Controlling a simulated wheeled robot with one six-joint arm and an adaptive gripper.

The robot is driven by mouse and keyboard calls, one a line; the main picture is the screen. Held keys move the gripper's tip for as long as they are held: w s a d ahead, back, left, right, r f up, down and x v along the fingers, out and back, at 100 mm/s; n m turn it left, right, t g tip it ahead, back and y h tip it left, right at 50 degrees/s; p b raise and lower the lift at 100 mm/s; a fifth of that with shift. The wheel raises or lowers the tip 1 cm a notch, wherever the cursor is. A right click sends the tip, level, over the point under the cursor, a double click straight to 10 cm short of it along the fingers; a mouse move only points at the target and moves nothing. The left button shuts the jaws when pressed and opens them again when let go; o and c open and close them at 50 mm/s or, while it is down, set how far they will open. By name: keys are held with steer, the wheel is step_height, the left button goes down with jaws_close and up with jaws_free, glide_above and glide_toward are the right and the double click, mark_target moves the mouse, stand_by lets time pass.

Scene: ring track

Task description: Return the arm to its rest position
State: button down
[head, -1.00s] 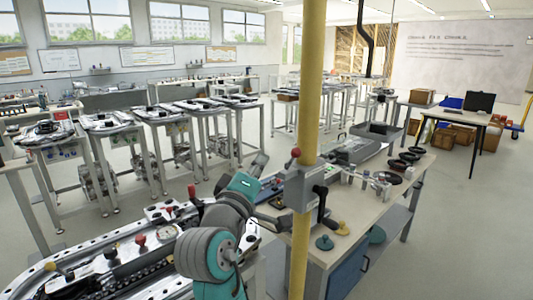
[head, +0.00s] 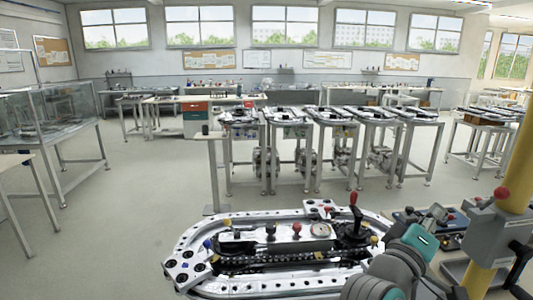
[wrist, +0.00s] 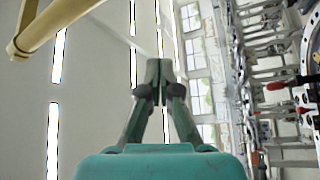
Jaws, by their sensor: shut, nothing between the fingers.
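My arm, grey and teal, shows at the lower right of the head view, folded close in front of the yellow post. In the wrist view my gripper (wrist: 158,78) has its two fingers together at the tips, with nothing between them. The wrist view is turned on its side, with ceiling lights at left and the room at right, so the gripper is in free air. In the head view the gripper's fingers cannot be made out.
The ring track (head: 205,285) lies in front of me, with a red-knobbed lever (head: 353,205) on it. The yellow post (head: 515,170) stands close at right. A row of workstations (head: 320,120) stands farther back. Open floor (head: 110,240) lies at left.

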steer(key=s+a+f+n+t+y, duration=0.2)
steer(key=a+f+y, duration=0.1)
steer(key=f, duration=0.5)
steer(key=s+a+f+n+t+y, duration=0.1)
steer(key=s+a+f+y, duration=0.15)
steer(key=f, duration=0.55)
steer(key=s+a+f+n+t+y, duration=0.15)
steer(key=f+y, duration=0.25)
steer(key=f, duration=0.4)
steer(key=s+a+f+y, duration=0.55)
steer(key=s+f, duration=0.45)
steer(key=s, duration=0.3)
steer(key=s+a+m+g+y, duration=0.1)
steer(key=s+m, duration=0.6)
steer(key=s, duration=1.5)
steer(key=shift+a+f+g, duration=0.4)
steer(key=shift+a+g, duration=0.15)
steer(key=shift+a, duration=0.4)
steer(key=shift+d+m, duration=0.1)
steer(key=shift+m, duration=0.15)
